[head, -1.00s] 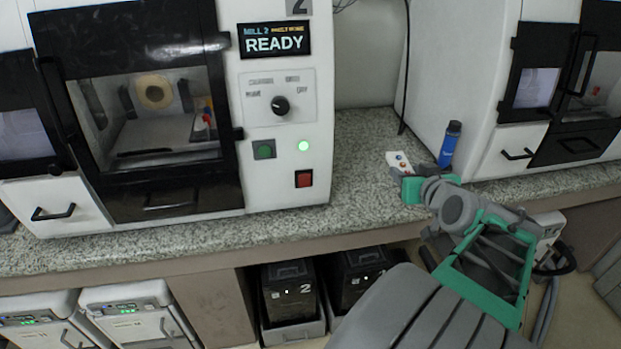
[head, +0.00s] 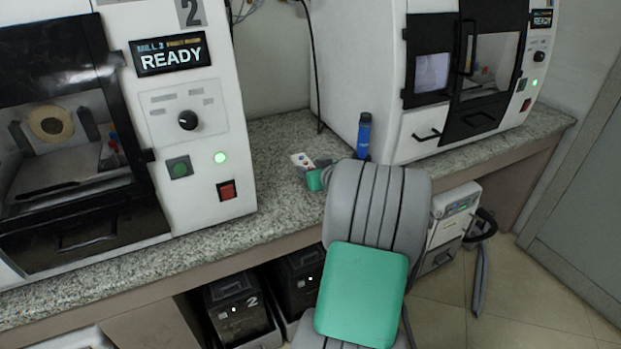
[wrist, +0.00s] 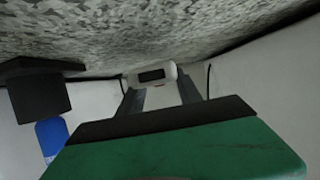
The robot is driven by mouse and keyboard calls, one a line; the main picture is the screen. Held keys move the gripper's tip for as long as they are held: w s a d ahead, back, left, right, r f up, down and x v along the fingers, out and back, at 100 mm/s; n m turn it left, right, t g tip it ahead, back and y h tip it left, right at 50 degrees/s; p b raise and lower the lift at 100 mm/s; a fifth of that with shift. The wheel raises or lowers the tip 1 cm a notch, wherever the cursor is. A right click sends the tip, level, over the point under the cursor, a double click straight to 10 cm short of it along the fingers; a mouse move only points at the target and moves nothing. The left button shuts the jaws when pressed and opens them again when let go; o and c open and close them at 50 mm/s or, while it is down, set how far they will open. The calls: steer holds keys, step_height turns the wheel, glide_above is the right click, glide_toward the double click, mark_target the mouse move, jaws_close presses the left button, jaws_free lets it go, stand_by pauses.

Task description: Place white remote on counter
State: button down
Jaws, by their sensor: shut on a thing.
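The white remote (head: 301,160) with small coloured buttons is at my gripper's tip, over the speckled granite counter (head: 270,137) between the two mills. My gripper (head: 312,173) is mostly hidden behind my own arm in the head view; only a green part shows. In the wrist view my gripper (wrist: 158,90) is shut on the remote (wrist: 168,71), whose white end with a dark panel shows between the fingers. The counter (wrist: 150,30) fills the top of that view, close to the remote. I cannot tell whether the remote touches it.
A blue bottle (head: 364,135) stands right of the remote, by the right mill (head: 375,70); it also shows in the wrist view (wrist: 50,138). The left mill (head: 235,185) reads READY. A black block (wrist: 38,95) shows in the wrist view. The counter around the remote is mostly clear.

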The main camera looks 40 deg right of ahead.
steer(key=shift+f, duration=1.5)
steer(key=shift+f+b, duration=0.2)
steer(key=shift+b, duration=0.1)
steer(key=c, duration=0.8)
jaws_free()
